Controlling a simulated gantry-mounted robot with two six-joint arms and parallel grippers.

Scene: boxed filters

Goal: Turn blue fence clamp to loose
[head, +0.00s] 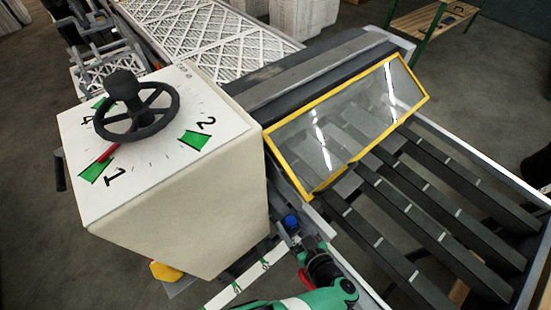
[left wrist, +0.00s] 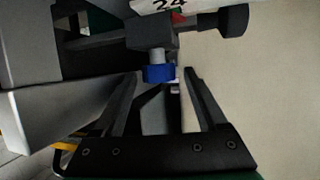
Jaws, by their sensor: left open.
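The blue fence clamp (head: 291,222) is a small blue knob beside the lower right side of the white box with the handwheel. In the left wrist view the blue clamp (left wrist: 158,73) sits at the end of a short light stem under a dark grey block. My left gripper (head: 296,243) is just below the clamp in the head view. In the left wrist view its two dark fingers (left wrist: 160,78) are open, with the clamp between their tips. I cannot tell whether either finger touches it. My right gripper is not in view.
The white box (head: 190,200) carries a black handwheel (head: 137,107) and a numbered dial. A yellow-framed clear guard (head: 345,125) stands over dark slats (head: 430,200) at the right. A ruler strip (head: 240,288) runs beside my arm. Pale filters (head: 210,40) lie behind.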

